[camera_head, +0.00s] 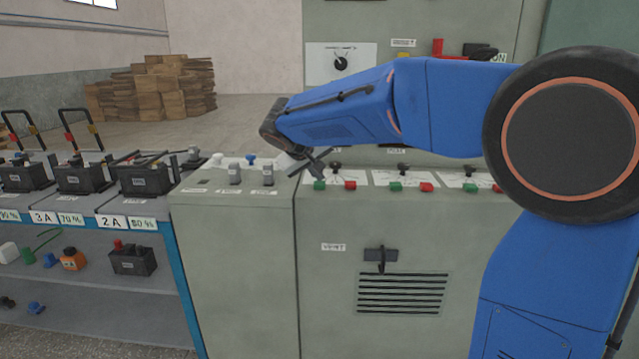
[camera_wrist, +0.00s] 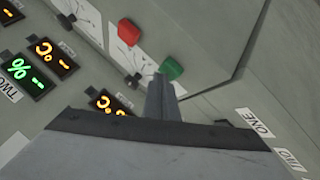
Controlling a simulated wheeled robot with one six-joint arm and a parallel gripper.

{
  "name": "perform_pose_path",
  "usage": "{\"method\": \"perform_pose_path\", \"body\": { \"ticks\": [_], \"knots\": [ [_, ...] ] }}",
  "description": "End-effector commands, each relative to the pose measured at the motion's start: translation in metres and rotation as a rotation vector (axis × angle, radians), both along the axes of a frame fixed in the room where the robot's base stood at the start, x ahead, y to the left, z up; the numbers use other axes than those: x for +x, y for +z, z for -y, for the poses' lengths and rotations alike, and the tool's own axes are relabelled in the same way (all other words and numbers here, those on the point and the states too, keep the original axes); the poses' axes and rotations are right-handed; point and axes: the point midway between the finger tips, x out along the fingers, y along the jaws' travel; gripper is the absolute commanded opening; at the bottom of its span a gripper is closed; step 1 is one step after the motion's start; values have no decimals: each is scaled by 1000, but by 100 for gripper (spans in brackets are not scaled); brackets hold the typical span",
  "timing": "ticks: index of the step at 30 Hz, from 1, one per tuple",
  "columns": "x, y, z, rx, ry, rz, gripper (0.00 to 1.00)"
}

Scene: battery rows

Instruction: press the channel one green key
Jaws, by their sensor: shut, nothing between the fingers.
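The leftmost green key (camera_head: 319,185) sits on the sloped top of the grey cabinet, left of a red key (camera_head: 350,185). In the wrist view this green key (camera_wrist: 172,68) is close to the panel seam, with the red key (camera_wrist: 128,32) up and left of it. My gripper (camera_head: 320,163) is shut and empty, just above and behind the green key in the head view. In the wrist view my gripper's closed fingertips (camera_wrist: 159,82) are right beside the green key's lower left edge. I cannot tell whether they touch it.
Two more key pairs lie to the right, including a green key (camera_head: 395,187) and a red key (camera_head: 426,187). Grey knobs (camera_head: 267,175) stand on the cabinet to the left. Lit displays (camera_wrist: 54,52) show in the wrist view. Batteries (camera_head: 147,178) stand on the left bench.

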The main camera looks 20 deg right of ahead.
Motion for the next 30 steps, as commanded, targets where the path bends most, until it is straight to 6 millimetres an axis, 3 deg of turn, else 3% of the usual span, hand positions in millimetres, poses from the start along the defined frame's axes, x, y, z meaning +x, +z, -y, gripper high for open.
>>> {"method": "perform_pose_path", "body": {
  "ticks": [12,23,30],
  "knots": [
    [0,15,0,1,-1,0,0],
    [0,17,0,0,0,0,0],
    [0,32,0,0,-1,1,0]
  ]
}}
